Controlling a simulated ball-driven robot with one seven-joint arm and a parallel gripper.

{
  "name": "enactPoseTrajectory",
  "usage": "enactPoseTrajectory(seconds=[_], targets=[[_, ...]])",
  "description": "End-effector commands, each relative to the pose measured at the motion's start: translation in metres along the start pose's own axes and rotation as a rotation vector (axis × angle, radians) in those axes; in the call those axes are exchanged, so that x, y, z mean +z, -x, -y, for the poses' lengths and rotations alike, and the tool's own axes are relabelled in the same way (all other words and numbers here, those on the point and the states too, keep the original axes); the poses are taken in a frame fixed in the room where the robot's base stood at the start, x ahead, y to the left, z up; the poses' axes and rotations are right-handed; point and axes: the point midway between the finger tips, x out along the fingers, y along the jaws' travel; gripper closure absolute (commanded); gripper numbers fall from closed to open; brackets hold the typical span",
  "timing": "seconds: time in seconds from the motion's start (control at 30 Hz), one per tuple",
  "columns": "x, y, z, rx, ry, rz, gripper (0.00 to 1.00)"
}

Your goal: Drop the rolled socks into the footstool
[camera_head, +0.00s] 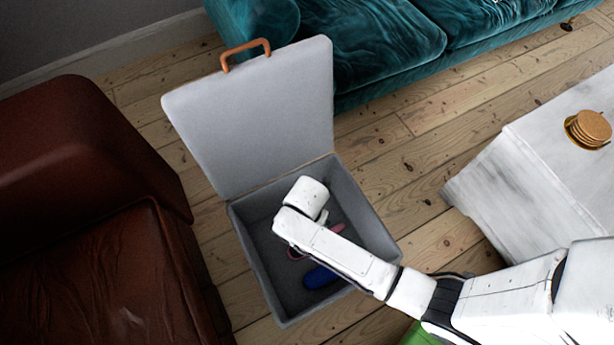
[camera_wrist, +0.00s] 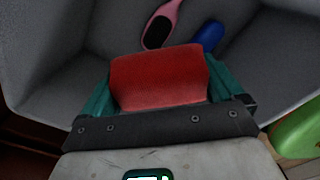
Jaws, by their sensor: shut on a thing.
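The footstool (camera_head: 247,239) is a grey box with its lid (camera_head: 255,115) raised open; an orange-brown handle (camera_head: 245,50) sits on the lid's edge. My arm reaches over the box, and my gripper is hidden behind my wrist in the head view. In the wrist view my gripper (camera_wrist: 160,88) is shut on the rolled socks (camera_wrist: 158,76), a red bundle between teal fingers. The socks are above the open box, whose grey interior (camera_wrist: 100,30) shows around them.
Inside the box lie a pink brush-like item (camera_wrist: 160,24) and a blue item (camera_wrist: 208,36). A brown leather seat (camera_head: 90,240) stands left, a teal sofa (camera_head: 390,50) behind, and a white table (camera_head: 545,170) with coasters (camera_head: 592,126) right. A green object (camera_wrist: 298,130) is beside the box.

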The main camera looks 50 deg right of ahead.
Motion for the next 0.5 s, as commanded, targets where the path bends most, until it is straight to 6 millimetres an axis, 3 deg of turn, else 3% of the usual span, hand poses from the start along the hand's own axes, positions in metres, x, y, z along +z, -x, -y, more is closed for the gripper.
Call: enactPoseTrajectory(seconds=[0.03, 0.07, 0.1, 0.37, 0.5], targets=[[0.0, 0.0, 0.0, 0.0, 0.0, 0.0, 0.35], [0.0, 0.0, 0.0, 0.0, 0.0, 0.0, 0.03], [0.0, 0.0, 0.0, 0.0, 0.0, 0.0, 0.0], [0.0, 0.002, 0.0, 0.0, 0.0, 0.0, 0.0], [0.0, 0.018, -0.001, 0.002, 0.0, 0.0, 0.0]])
